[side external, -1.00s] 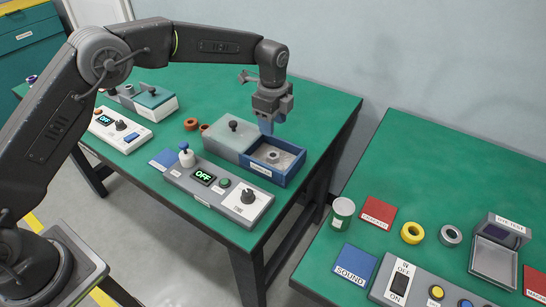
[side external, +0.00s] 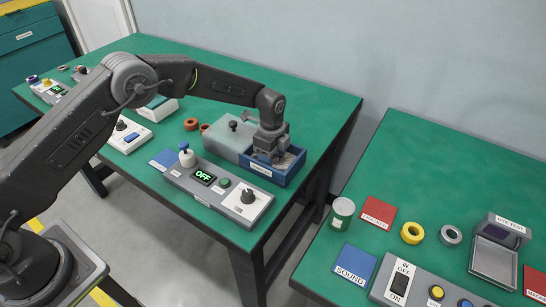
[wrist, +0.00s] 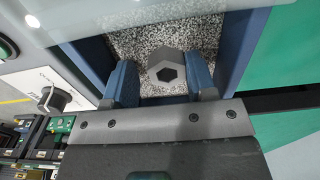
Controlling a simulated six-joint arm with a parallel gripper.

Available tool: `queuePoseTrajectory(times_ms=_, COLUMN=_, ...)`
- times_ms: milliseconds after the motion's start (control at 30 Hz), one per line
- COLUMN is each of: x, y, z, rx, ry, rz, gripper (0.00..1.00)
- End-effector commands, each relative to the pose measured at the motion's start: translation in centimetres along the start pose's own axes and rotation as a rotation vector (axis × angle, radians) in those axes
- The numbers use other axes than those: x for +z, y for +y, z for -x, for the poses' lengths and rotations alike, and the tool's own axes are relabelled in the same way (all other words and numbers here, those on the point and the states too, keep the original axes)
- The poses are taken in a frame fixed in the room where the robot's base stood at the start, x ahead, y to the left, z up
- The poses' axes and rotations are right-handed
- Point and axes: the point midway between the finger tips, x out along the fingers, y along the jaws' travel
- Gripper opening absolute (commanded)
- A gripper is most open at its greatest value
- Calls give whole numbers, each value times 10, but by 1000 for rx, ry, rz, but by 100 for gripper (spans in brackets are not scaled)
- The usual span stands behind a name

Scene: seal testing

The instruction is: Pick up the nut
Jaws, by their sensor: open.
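The nut (wrist: 168,56) is a grey hexagonal piece with a dark hole, seen in the wrist view. It lies on the speckled grey floor of a blue-walled box (side external: 284,179); the box wall also shows in the wrist view (wrist: 243,42). My gripper (side external: 272,158) is down in the box. In the wrist view its two blue fingers (wrist: 162,78) stand apart, one on each side of the nut, with visible gaps to it. The gripper is open and empty. In the side view the nut is hidden behind my gripper.
A grey box with a black knob (side external: 232,140) adjoins the blue box on the left. A grey control panel reading OFF (side external: 215,188) is in front. The blue walls stand close around my fingers.

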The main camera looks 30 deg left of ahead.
Motion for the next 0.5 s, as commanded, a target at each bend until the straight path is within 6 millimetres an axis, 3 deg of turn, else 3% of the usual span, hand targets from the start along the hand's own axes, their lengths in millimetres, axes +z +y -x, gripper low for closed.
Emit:
queuePoseTrajectory(times_ms=167, x=0, y=0, z=1, rx=-1, ry=0, rz=0, gripper=49)
queuePoseTrajectory(times_ms=500, x=0, y=0, z=1, rx=-1, ry=0, rz=0, gripper=17)
